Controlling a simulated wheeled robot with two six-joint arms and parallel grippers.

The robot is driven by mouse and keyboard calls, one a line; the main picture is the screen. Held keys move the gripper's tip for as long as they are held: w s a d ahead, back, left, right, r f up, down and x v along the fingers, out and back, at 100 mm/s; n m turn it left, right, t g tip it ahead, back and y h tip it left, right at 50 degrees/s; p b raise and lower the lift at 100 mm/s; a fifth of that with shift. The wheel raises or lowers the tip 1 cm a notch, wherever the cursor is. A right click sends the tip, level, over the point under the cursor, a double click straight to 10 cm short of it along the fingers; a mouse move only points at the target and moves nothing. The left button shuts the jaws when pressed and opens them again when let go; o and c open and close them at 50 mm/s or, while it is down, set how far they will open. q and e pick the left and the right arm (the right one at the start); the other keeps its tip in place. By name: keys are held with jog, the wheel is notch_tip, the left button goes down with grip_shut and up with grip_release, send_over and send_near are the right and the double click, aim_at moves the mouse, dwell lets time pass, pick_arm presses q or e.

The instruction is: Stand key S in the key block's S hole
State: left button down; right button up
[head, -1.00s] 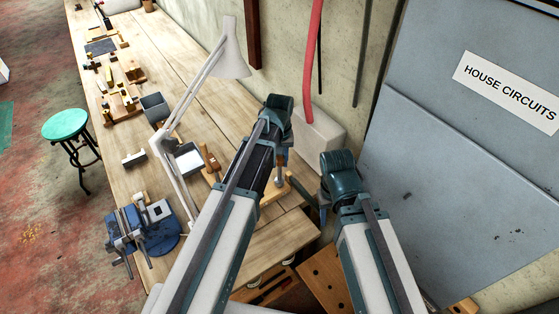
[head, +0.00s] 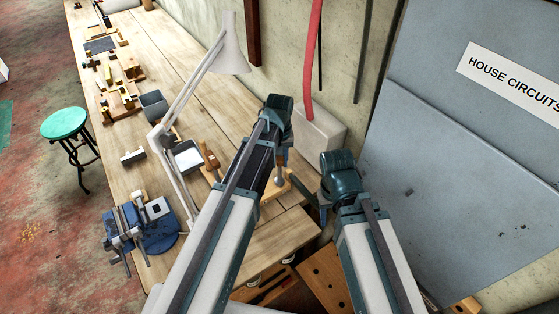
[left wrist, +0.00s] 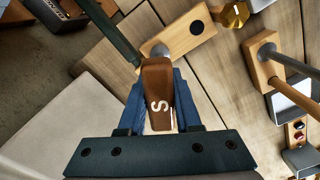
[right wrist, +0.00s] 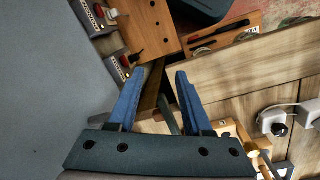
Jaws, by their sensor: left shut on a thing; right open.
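Key S (left wrist: 157,95) has a brown handle with a white S and a round grey metal part at its far end. My left gripper (left wrist: 158,108) is shut on its handle in the left wrist view. A light wooden block (left wrist: 182,40) with a dark round hole lies beyond, and the key's grey end overlaps its left end in the picture. Whether the key touches the block or is in a hole I cannot tell. In the head view my left gripper (head: 283,155) is over the wooden block (head: 272,193). My right gripper (right wrist: 157,88) is open and empty.
A brown-handled piece (head: 209,157) stands near the block. A grey panel (head: 460,190) is at right, beside my right arm.

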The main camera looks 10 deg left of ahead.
pick_arm(q)
jog(key=shift+f, duration=0.2)
jog(key=shift+f+b, duration=0.3)
jog(key=shift+b, duration=0.1)
jog(key=shift+f, duration=0.25)
jog(key=c, duration=0.5)
grip_release()
notch_tip(320, 180, up, 14)
jog(key=p, duration=1.3)
